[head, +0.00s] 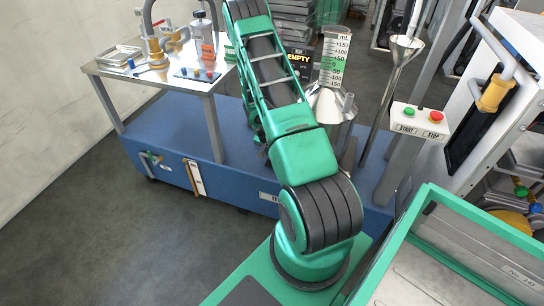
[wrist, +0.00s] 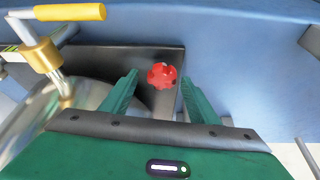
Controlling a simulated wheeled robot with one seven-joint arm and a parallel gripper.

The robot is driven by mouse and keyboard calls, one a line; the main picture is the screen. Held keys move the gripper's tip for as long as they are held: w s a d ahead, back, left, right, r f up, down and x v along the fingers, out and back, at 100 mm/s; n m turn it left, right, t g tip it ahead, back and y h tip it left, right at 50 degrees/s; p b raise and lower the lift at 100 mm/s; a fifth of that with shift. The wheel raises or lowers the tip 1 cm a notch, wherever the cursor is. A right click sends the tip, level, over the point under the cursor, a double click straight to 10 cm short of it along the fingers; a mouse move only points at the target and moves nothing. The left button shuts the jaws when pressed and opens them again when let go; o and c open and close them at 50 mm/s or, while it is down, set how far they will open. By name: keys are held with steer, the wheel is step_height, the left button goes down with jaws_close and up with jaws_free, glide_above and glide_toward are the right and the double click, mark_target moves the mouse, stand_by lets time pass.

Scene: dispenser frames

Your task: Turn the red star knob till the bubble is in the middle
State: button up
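In the wrist view the red star knob (wrist: 161,76) lies between and beyond the two green fingers of my gripper (wrist: 158,88). The fingers are apart, with clear space between each of them and the knob, and nothing is held. The knob sits against a dark grey plate (wrist: 110,56). In the head view my green arm reaches over the blue base, and the knob and my fingertips are hidden behind it. No bubble or level can be made out in either view.
In the wrist view a brass valve with a yellow handle (wrist: 70,12) stands left of my gripper, above a shiny metal vessel (wrist: 30,120). In the head view a metal table (head: 160,78) stands left, and a start-stop box (head: 420,120) right. Dark floor at front left is clear.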

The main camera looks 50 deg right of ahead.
steer(key=shift+a+r, duration=0.25)
steer(key=shift+r, duration=0.25)
steer(key=v, duration=0.9)
steer(key=shift+r, duration=0.3)
steer(key=s+a+r+n, duration=0.1)
steer(key=s+a+r, duration=0.2)
steer(key=r, duration=0.4)
steer(key=s+a+r+n+y, duration=0.1)
steer(key=s+a+r, duration=0.1)
steer(key=r, duration=0.5)
steer(key=s+a+r+n, duration=0.1)
steer(key=s+a+r, duration=0.2)
steer(key=r, duration=0.4)
steer(key=s+a+r+n+y, duration=0.1)
steer(key=s+a+r+n, duration=0.1)
steer(key=s+a+r, duration=0.4)
steer(key=s+a+r+n+g+y, duration=0.1)
steer(key=s+a+r, duration=0.5)
steer(key=s, duration=0.6)
steer(key=shift+a+r+n+y, duration=0.4)
steer(key=shift+a+n+y, duration=0.4)
steer(key=shift+n, duration=0.4)
